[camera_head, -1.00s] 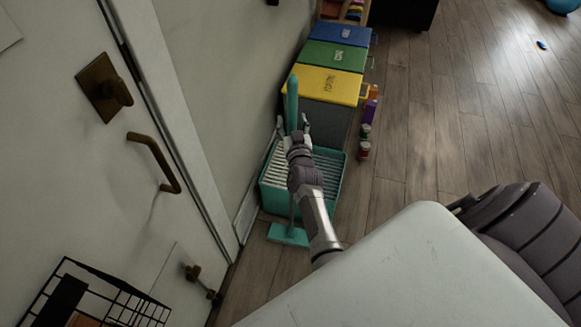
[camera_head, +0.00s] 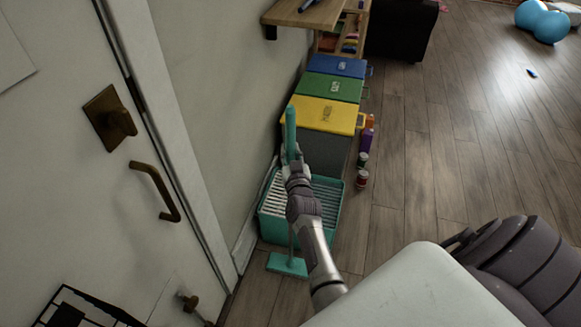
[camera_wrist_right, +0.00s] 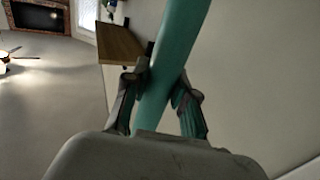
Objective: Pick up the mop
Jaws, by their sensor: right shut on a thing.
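The mop has a teal handle (camera_head: 291,128) that stands nearly upright and a teal flat head (camera_head: 287,265) low near the floor, in front of the teal bucket (camera_head: 270,229). My right gripper (camera_head: 293,152) is at the handle, mostly hidden by my own arm in the head view. In the right wrist view, the two fingers of my right gripper (camera_wrist_right: 160,100) are closed around the teal handle (camera_wrist_right: 178,50), one on each side. Whether the mop head touches the floor is hard to tell. My left gripper is not in view.
A white door with a brown handle (camera_head: 157,188) is at left. Bins with blue, green and yellow (camera_head: 322,114) lids line the wall behind the bucket. Small bottles (camera_head: 364,160) stand beside them. A wooden shelf (camera_head: 303,12) juts from the wall.

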